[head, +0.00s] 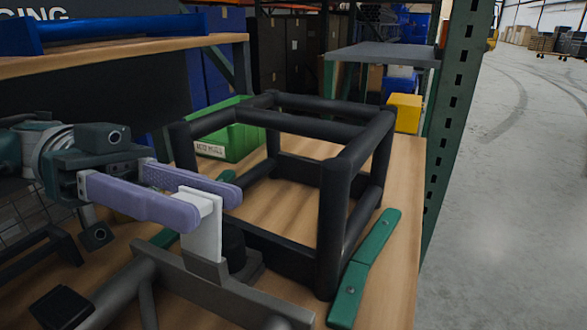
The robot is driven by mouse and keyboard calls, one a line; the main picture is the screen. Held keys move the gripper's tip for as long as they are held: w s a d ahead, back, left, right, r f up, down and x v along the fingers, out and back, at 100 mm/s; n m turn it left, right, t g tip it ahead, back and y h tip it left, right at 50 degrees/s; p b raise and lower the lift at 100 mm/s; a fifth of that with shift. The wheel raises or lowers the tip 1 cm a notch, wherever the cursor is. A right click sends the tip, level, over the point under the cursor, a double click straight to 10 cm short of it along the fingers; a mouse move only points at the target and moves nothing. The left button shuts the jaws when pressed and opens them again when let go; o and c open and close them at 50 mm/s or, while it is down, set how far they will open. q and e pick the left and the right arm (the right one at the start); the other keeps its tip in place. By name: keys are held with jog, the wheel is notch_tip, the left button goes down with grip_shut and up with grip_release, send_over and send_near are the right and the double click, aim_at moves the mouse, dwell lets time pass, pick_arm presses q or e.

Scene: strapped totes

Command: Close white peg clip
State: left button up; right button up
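The white peg clip (204,238) stands upright in the lower left of the head view, above a dark block on a grey bar (245,300). My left gripper (217,205) reaches in from the left with two pale purple fingers, one on the near side of the clip's top and one on the far side. The near finger covers part of the clip. The fingers stand apart with the clip's top between them; whether both press on it I cannot tell. The clip's lower end and far side are partly hidden. My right gripper is not in view.
A black tubular frame (337,215) stands on the wooden table (393,262) just right of the clip. A green bin (243,138) and a yellow box (404,113) are behind. A green strap piece (364,268) lies at the right. A green rack post (455,110) rises beyond the edge.

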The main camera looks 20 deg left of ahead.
pick_arm(q)
jog(key=o, duration=0.3)
dwell(0.4)
jog(key=shift+r+p, duration=2.75)
jog(key=shift+r, duration=7.25)
jog(key=shift+o, duration=0.4)
